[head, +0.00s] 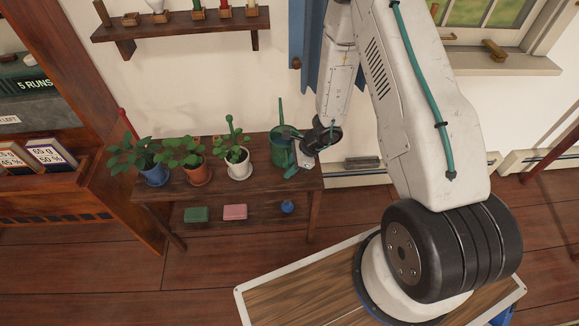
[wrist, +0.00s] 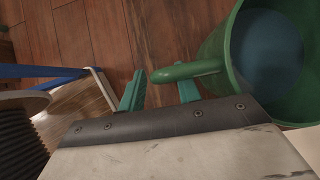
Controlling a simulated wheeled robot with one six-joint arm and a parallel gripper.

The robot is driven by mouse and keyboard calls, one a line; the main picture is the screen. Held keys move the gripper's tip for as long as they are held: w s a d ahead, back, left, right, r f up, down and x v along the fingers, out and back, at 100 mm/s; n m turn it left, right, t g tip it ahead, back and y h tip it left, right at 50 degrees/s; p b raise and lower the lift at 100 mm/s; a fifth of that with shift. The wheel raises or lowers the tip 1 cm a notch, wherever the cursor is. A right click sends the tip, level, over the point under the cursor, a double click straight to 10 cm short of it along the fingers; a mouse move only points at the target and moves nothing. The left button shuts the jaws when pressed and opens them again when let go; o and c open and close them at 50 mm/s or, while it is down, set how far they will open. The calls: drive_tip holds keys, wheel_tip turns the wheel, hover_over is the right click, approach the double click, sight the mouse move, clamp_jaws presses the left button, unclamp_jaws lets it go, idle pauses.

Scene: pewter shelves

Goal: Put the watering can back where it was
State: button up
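The green watering can (head: 281,152) appears to stand upright at the right end of the dark wooden bench (head: 262,182), with its thin spout pointing up. My gripper (head: 296,160) is at the can's right side, partly covering it. In the wrist view, the can's open rim and inside (wrist: 232,60) fill the upper right. Its handle (wrist: 187,71) reaches left across the tips of my gripper's teal fingers (wrist: 160,92). The fingers are apart with a clear gap between them. Whether they touch the handle I cannot tell.
Potted plants in a white pot (head: 239,168), a terracotta pot (head: 197,172) and a blue pot (head: 154,174) stand left of the can. Green (head: 195,214) and pink (head: 235,212) boxes and a blue ball (head: 287,207) sit below. A wall shelf (head: 180,25) hangs above.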

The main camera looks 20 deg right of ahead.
drive_tip(key=v, duration=1.2)
drive_tip(key=s+a+r+n, duration=0.2)
drive_tip(key=r+n, duration=0.2)
drive_tip(key=r, duration=0.4)
drive_tip(key=s+a+r+n+g, duration=0.1)
drive_tip(key=s+a+r+n, duration=0.15)
drive_tip(key=r, duration=0.55)
drive_tip(key=s+a+r+n, duration=0.15)
drive_tip(key=r+n, duration=0.25)
drive_tip(key=r, duration=0.4)
drive_tip(key=s+d+r+n+h, duration=0.1)
drive_tip(key=s+r+n+h, duration=0.2)
drive_tip(key=s, duration=0.7)
drive_tip(key=s+d+r+n+h, duration=0.1)
drive_tip(key=s+r+n+h, duration=0.2)
drive_tip(key=s+r+n, duration=0.5)
wheel_tip(320, 180, up, 2)
drive_tip(key=shift+s+r, duration=0.1)
drive_tip(key=shift+s, duration=1.1)
drive_tip(key=shift+d, duration=0.15)
